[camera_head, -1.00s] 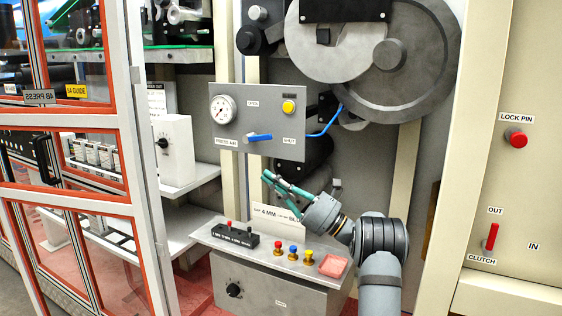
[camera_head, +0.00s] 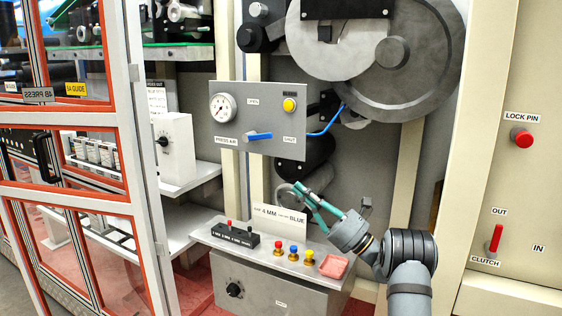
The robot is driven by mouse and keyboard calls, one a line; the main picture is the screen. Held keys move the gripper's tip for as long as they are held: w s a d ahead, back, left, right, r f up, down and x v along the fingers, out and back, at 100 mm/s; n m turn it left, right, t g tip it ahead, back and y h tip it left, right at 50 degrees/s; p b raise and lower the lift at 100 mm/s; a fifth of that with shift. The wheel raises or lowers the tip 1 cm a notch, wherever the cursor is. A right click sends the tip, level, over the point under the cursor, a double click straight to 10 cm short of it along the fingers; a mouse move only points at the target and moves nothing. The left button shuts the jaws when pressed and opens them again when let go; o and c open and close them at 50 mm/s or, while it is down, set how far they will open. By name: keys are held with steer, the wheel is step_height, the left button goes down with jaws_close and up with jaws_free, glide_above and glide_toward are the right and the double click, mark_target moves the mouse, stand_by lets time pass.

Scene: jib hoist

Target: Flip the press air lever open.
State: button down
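The press air lever (camera_head: 258,136) is a blue handle on the grey panel (camera_head: 270,95). It lies about horizontal, between the "PRESS AIR" label (camera_head: 227,140) on its left and the "SHUT" label (camera_head: 290,140) on its right. An "OPEN" label (camera_head: 252,101) sits above it. A round white gauge (camera_head: 222,107) and a yellow button (camera_head: 289,105) are on the same panel. My gripper (camera_head: 298,196) has teal fingers and is below and right of the lever, apart from it, pointing up and left. Its fingers look apart, with nothing seen between them.
Below stands a grey console (camera_head: 265,252) with a black switch block (camera_head: 236,234), several coloured knobs (camera_head: 293,252) and a pink pad (camera_head: 334,266). A sign (camera_head: 280,219) stands behind it. A blue hose (camera_head: 327,124) leaves the panel's right side. Large grey discs (camera_head: 400,60) are above right.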

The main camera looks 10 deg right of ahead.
steer(key=s+d+r+p+x, duration=0.1)
steer(key=r+p+x, duration=0.1)
steer(key=p+x, duration=0.5)
steer(key=x, duration=0.6)
steer(key=shift+r+p, duration=0.15)
steer(key=shift+p, duration=0.15)
steer(key=shift+s+d, duration=0.1)
steer(key=shift+s+d+r, duration=0.1)
steer(key=shift+r, duration=0.4)
steer(key=shift+f, duration=0.1)
steer(key=f+b+v, duration=0.1)
steer(key=b+v, duration=0.8)
steer(key=v, duration=0.4)
steer(key=shift+w+a+f, duration=0.25)
steer(key=shift+w+a, duration=0.1)
steer(key=shift+a, duration=0.05)
